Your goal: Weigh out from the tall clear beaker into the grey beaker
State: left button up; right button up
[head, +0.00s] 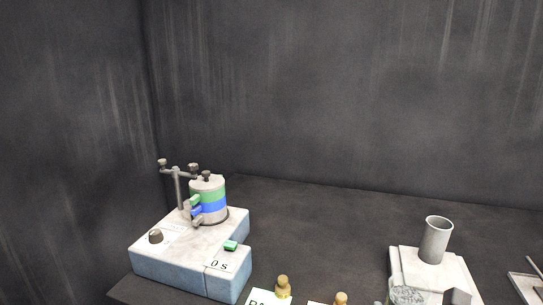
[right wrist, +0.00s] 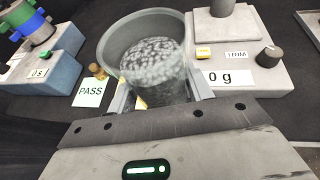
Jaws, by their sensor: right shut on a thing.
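The tall clear beaker (right wrist: 155,62) holds pale speckled grains and sits between the fingers of my right gripper (right wrist: 160,92), which is shut on it. The beaker's upper part shows at the bottom edge of the head view (head: 406,294), in front of the balance. The grey beaker (head: 435,240) stands upright on the balance (head: 464,272) at the right of the head view; its inside contents cannot be seen. In the right wrist view the balance display (right wrist: 228,77) reads 0 g. My left gripper is not in view.
A vibrating screen (head: 180,254) with a banded sieve stack (head: 208,198) stands at the left. A PASS card (right wrist: 90,92) and small brass-coloured knobbed pieces (head: 283,287) lie between it and the balance. A tray (head: 526,285) is at the right edge. The dark bench behind is clear.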

jog(key=shift+s+a+f+n+y, duration=0.1)
jog(key=shift+s+a+n+y, duration=0.55)
jog(key=shift+s+a, duration=0.7)
jog(key=shift+d, duration=0.1)
